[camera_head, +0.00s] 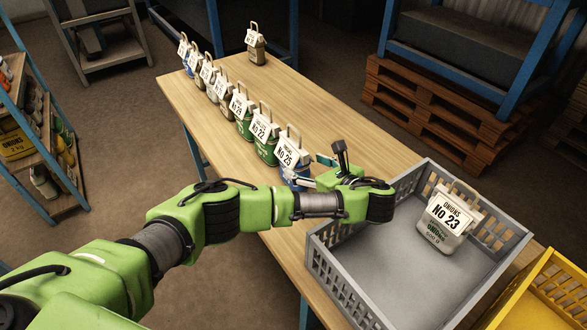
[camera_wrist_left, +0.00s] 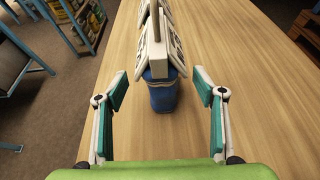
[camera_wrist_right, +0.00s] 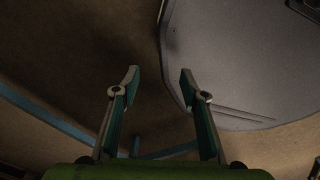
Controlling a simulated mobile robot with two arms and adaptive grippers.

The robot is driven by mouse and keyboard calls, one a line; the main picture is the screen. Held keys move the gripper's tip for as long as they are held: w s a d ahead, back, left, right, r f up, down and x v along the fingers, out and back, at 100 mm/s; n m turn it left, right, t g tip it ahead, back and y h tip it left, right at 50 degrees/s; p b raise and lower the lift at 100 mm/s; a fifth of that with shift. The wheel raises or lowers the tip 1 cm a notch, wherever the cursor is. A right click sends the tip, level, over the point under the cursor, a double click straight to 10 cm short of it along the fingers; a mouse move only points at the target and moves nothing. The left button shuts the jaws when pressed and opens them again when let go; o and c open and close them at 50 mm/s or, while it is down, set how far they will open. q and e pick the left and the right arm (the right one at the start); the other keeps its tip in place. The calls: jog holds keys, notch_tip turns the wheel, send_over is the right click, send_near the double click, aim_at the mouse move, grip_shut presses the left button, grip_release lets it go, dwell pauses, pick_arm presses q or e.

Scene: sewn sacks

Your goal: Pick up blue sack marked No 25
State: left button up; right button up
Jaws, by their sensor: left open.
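The blue sack marked No 25 (camera_head: 291,172) stands at the near end of a row of sacks on the wooden table. Its white tag shows at the top, and my left gripper partly covers its lower part in the head view. In the left wrist view the blue sack (camera_wrist_left: 162,92) stands upright between and beyond the fingertips. My left gripper (camera_wrist_left: 161,92) is open around empty space and does not visibly touch the sack. My right gripper (camera_wrist_right: 160,77) is open and empty, seen only in its own wrist view, over dim floor.
A grey crate (camera_head: 345,290) stands on the table at right, with a sack marked No 23 (camera_head: 446,220) inside. A yellow crate (camera_head: 550,290) is beside it. Close behind the blue sack stand green sacks, including No 22 (camera_head: 265,145).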

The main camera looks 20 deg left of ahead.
aim_at(293, 156)
pick_arm(q)
jog(key=x, duration=0.4)
jog(key=r+p+x, duration=0.1)
jog(key=x, duration=0.2)
jog(key=shift+w+a, duration=0.15)
jog(key=shift+w, duration=0.05)
jog(key=c, duration=1.5)
jog(key=shift+r, duration=0.1)
jog(key=shift+c, duration=0.9)
